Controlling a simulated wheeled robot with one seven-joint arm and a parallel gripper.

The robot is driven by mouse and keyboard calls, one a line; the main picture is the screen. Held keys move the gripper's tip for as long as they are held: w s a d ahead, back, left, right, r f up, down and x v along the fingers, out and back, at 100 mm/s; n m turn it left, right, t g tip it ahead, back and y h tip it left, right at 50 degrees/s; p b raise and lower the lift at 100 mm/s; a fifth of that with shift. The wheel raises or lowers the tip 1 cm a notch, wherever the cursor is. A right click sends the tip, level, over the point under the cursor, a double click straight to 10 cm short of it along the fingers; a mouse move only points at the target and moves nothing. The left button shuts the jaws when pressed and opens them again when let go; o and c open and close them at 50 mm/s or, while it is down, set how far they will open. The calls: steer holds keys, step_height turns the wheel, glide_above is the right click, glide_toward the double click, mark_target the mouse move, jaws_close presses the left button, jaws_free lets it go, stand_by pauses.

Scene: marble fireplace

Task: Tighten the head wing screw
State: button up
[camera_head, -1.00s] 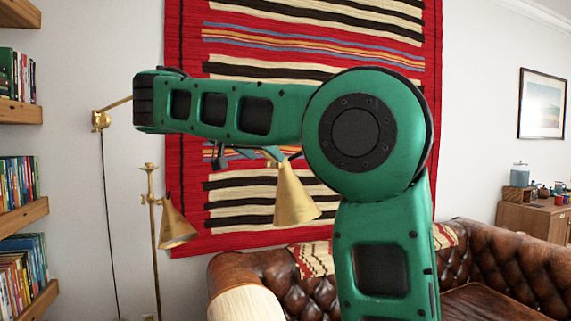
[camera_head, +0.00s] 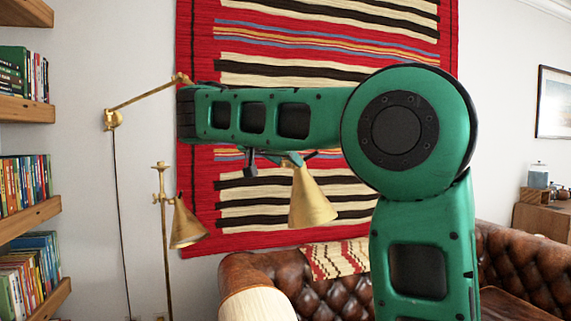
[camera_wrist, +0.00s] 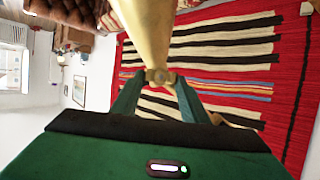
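A brass cone lamp head (camera_head: 312,200) hangs in front of the rug, right of centre-left in the head view. In the wrist view the brass lamp head (camera_wrist: 148,25) runs down from the top edge. A small round brass fitting (camera_wrist: 160,77), likely the head wing screw, sits at its lower end. My gripper (camera_wrist: 160,82) has its two green fingers slanting in, one on each side of that fitting, with tips at its sides. Firm contact cannot be told. In the head view my gripper is mostly hidden under my green arm.
A second brass lamp head (camera_head: 186,225) hangs on a stand to the left. A brass wall arm (camera_head: 145,95) reaches behind my arm. A red striped rug (camera_head: 240,240) hangs on the wall. A leather sofa (camera_head: 330,298) is below, and bookshelves (camera_head: 30,215) are at the left.

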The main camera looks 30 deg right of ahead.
steer(key=m+t, duration=0.2)
steer(key=m, duration=0.2)
steer(key=s+f+m+t, duration=0.1)
steer(key=m+t, duration=0.1)
steer(key=m, duration=0.3)
steer(key=m+t, duration=0.3)
steer(key=m, duration=0.1)
steer(key=shift+s+d+f+m, duration=0.35)
steer(key=shift+s+d+m, duration=0.05)
stand_by(0.6)
stand_by(0.5)
steer(key=o, duration=1.1)
steer(key=shift+c, duration=0.2)
steer(key=shift+a, duration=0.1)
steer(key=v, duration=1)
steer(key=shift+s, duration=0.3)
